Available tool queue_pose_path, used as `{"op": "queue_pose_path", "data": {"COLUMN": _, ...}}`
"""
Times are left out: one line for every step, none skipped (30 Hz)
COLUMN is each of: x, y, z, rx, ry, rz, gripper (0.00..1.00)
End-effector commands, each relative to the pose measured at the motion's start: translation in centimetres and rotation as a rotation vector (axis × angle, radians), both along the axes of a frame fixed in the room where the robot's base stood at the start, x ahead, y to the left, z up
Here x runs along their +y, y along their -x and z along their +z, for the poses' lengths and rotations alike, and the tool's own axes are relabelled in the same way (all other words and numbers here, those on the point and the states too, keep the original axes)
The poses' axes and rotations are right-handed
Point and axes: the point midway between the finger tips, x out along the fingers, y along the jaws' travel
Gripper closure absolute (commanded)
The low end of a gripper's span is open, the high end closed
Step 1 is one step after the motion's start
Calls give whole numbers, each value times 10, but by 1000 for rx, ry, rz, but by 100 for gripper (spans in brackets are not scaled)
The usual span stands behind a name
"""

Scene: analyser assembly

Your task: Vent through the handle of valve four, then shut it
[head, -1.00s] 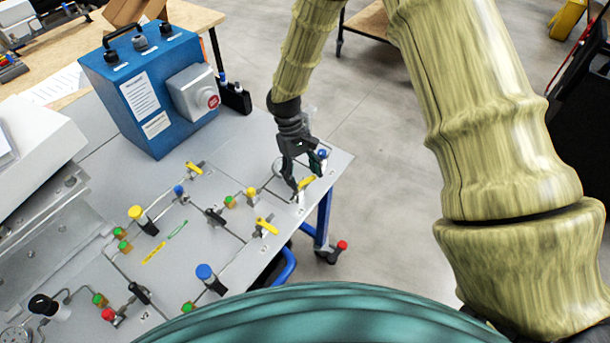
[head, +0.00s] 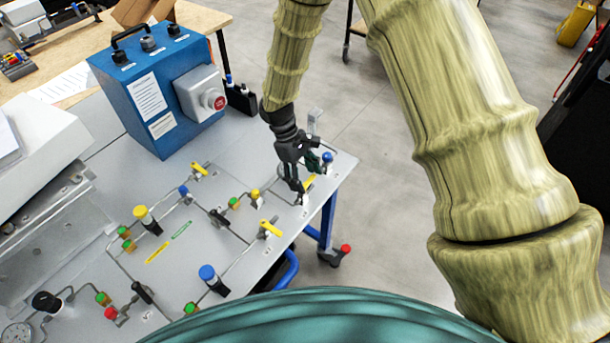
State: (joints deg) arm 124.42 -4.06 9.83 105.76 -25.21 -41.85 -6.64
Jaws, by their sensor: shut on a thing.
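My gripper (head: 301,190) is at the right end of the panel, pointing down. It is shut on a yellow valve handle (head: 309,183), whose far part shows just right of the fingers. The fingers hide part of the handle and its valve body. Two similar yellow handles show: one nearer the front edge (head: 270,228) and one farther back (head: 199,169). I cannot read any valve numbers.
The panel (head: 240,140) carries thin tubing with knobs. A blue knob (head: 327,157) stands close right of my gripper. A blue box (head: 150,95) with a red button stands behind.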

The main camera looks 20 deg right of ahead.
Motion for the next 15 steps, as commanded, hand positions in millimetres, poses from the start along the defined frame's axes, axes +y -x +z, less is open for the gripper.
{"op": "queue_pose_path", "data": {"x": 0, "y": -1, "z": 1, "rx": -3, "ry": -1, "rz": 1, "gripper": 59}}
{"op": "queue_pose_path", "data": {"x": 0, "y": -1, "z": 1, "rx": -3, "ry": -1, "rz": 1, "gripper": 59}}
{"op": "queue_pose_path", "data": {"x": 1, "y": -1, "z": 1, "rx": -3, "ry": -1, "rz": 1, "gripper": 59}}
{"op": "queue_pose_path", "data": {"x": 1, "y": -1, "z": 1, "rx": -3, "ry": -1, "rz": 1, "gripper": 59}}
{"op": "queue_pose_path", "data": {"x": 1, "y": -1, "z": 1, "rx": -3, "ry": -1, "rz": 1, "gripper": 59}}
{"op": "queue_pose_path", "data": {"x": 1, "y": -1, "z": 1, "rx": -3, "ry": -1, "rz": 1, "gripper": 30}}
{"op": "queue_pose_path", "data": {"x": 1, "y": -1, "z": 1, "rx": -3, "ry": -1, "rz": 1, "gripper": 24}}
{"op": "queue_pose_path", "data": {"x": 1, "y": -1, "z": 1, "rx": -3, "ry": -1, "rz": 1, "gripper": 19}}
{"op": "queue_pose_path", "data": {"x": 1, "y": -1, "z": 1, "rx": -2, "ry": -1, "rz": 0, "gripper": 13}}
{"op": "queue_pose_path", "data": {"x": 0, "y": -1, "z": 0, "rx": -2, "ry": -1, "rz": 0, "gripper": 13}}
{"op": "queue_pose_path", "data": {"x": 0, "y": -1, "z": 0, "rx": -2, "ry": -1, "rz": 0, "gripper": 13}}
{"op": "queue_pose_path", "data": {"x": 0, "y": -1, "z": 0, "rx": -2, "ry": -1, "rz": 0, "gripper": 13}}
{"op": "queue_pose_path", "data": {"x": 0, "y": -1, "z": 0, "rx": -2, "ry": -1, "rz": 0, "gripper": 13}}
{"op": "queue_pose_path", "data": {"x": 0, "y": -1, "z": 0, "rx": -1, "ry": -1, "rz": 0, "gripper": 13}}
{"op": "queue_pose_path", "data": {"x": 0, "y": 0, "z": 0, "rx": -1, "ry": -1, "rz": 0, "gripper": 13}}
